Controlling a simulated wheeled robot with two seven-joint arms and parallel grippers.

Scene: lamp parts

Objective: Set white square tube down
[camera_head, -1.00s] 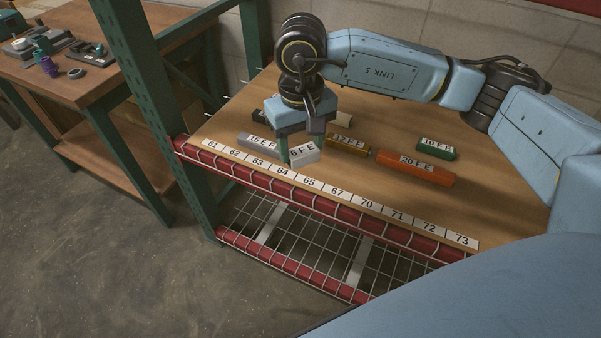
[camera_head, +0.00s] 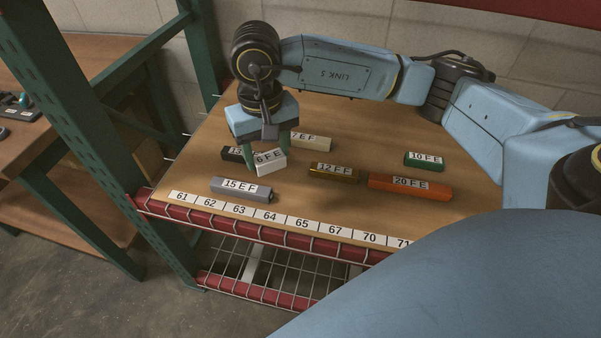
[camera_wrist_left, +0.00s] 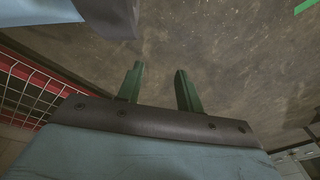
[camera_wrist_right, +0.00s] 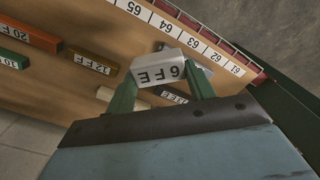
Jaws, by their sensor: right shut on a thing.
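The white square tube (camera_head: 270,162), labelled 6 F E, is in my right gripper (camera_head: 267,155). In the right wrist view the tube (camera_wrist_right: 158,69) sits between the two green fingertips (camera_wrist_right: 164,84). It is over the wooden shelf, behind the grey tube; I cannot tell whether it touches the wood. My left gripper (camera_wrist_left: 156,84) shows only in the left wrist view, with its fingers apart and nothing between them, above the concrete floor.
Around the white tube lie a grey tube (camera_head: 243,190), a black tube (camera_head: 232,153), a cream tube (camera_head: 312,142), a brass one (camera_head: 334,173), an orange one (camera_head: 410,187) and a green one (camera_head: 424,160). Numbered labels (camera_head: 302,223) line the shelf's front edge.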

